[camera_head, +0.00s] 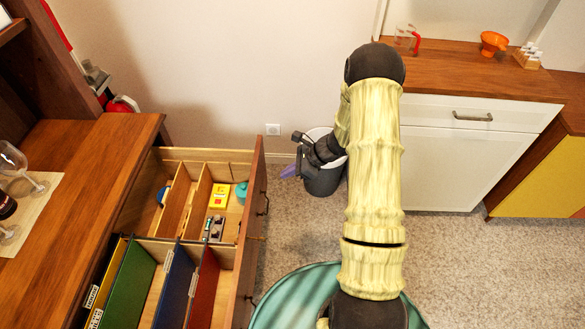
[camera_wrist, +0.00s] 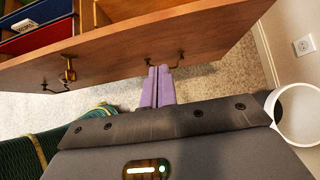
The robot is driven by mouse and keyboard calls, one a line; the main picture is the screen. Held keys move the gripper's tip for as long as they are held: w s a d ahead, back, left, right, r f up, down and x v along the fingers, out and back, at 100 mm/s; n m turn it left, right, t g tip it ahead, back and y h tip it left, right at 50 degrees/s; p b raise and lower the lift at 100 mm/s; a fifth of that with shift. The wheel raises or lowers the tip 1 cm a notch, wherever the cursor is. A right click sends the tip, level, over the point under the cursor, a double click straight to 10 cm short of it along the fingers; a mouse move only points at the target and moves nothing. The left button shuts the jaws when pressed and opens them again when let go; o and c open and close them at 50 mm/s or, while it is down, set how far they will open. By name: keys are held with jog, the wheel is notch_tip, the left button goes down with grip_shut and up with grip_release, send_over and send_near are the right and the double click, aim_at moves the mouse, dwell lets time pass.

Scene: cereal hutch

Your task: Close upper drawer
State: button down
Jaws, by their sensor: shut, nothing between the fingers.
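The drawer (camera_head: 249,215) is pulled out from the wooden hutch on the left, its inside showing wooden, green, blue and red dividers. Its brown front also spans the top of the wrist view (camera_wrist: 125,50), with dark handles on it. My gripper (camera_head: 290,172) is to the right of the drawer front, apart from it in the head view, fingers pointing left. In the wrist view its purple fingers (camera_wrist: 157,88) are together and empty, their tips overlapping the front's edge near a handle (camera_wrist: 180,60). I cannot tell whether they touch it.
A white cabinet (camera_head: 450,150) is at the right. Glasses (camera_head: 22,183) stand on the hutch top (camera_head: 75,165). Carpet (camera_head: 480,270) is clear at the lower right.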

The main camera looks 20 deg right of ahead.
aim_at(255, 182)
jog(key=a+f, duration=0.1)
jog(key=a, duration=0.1)
jog(key=w+a+f, duration=0.1)
jog(key=a, duration=0.1)
jog(key=w+a+f, duration=0.1)
jog(key=a+f, duration=0.1)
jog(key=shift+w+a+p, duration=0.2)
jog(key=shift+a+p, duration=0.1)
jog(key=shift+a, duration=0.05)
jog(key=shift+w+a, duration=0.2)
jog(key=shift+a, duration=0.2)
jog(key=shift+a, duration=0.15)
